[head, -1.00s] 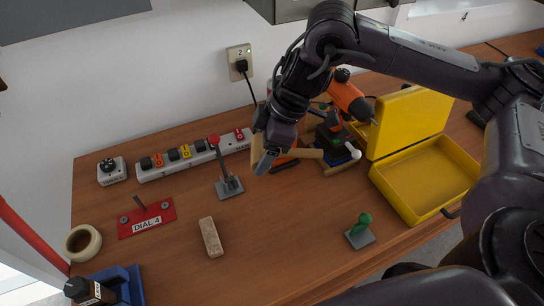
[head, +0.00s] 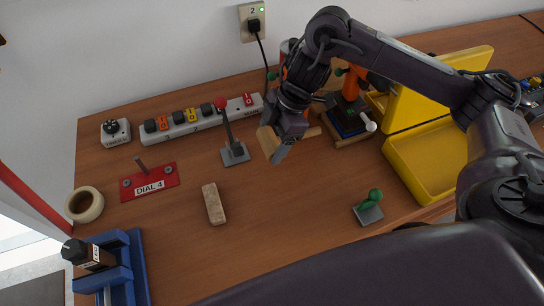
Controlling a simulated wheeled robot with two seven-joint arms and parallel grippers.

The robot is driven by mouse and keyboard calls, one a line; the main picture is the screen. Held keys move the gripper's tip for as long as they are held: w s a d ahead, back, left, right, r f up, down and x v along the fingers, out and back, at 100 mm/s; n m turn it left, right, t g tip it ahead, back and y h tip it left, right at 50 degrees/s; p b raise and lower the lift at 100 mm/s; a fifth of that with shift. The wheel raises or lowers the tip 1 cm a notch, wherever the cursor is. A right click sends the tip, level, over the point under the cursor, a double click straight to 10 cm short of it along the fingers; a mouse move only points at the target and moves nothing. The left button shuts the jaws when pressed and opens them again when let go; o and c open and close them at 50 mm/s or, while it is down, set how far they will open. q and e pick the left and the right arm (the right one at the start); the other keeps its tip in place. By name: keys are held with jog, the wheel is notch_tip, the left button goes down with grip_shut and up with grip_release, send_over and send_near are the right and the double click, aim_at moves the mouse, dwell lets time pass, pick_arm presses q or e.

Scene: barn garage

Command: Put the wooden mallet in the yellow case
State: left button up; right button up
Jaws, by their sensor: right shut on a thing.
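The yellow case (head: 428,165) stands open at the right of the bench, its lid raised at the back and its tray empty where I can see it. My right gripper (head: 280,152) is left of the case, pointing down and shut on the wooden mallet (head: 267,140). The mallet's pale head shows left of the fingers, and a piece of its handle shows to their right. The fingers hide part of it. I cannot tell how far it is above the bench. My left gripper is not in view.
A lever with a red knob (head: 229,132) stands just left of the mallet. A device with a white-knobbed lever (head: 370,126) lies between gripper and case. A green-knobbed switch (head: 370,206) is in front. A sanding block (head: 213,204) and red dial plate (head: 150,182) are left.

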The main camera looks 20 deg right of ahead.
aim_at(266, 165)
jog(key=shift+f+b, duration=0.55)
jog(key=shift+f, duration=2.8)
jog(key=shift+f, duration=0.1)
jog(key=o, duration=1)
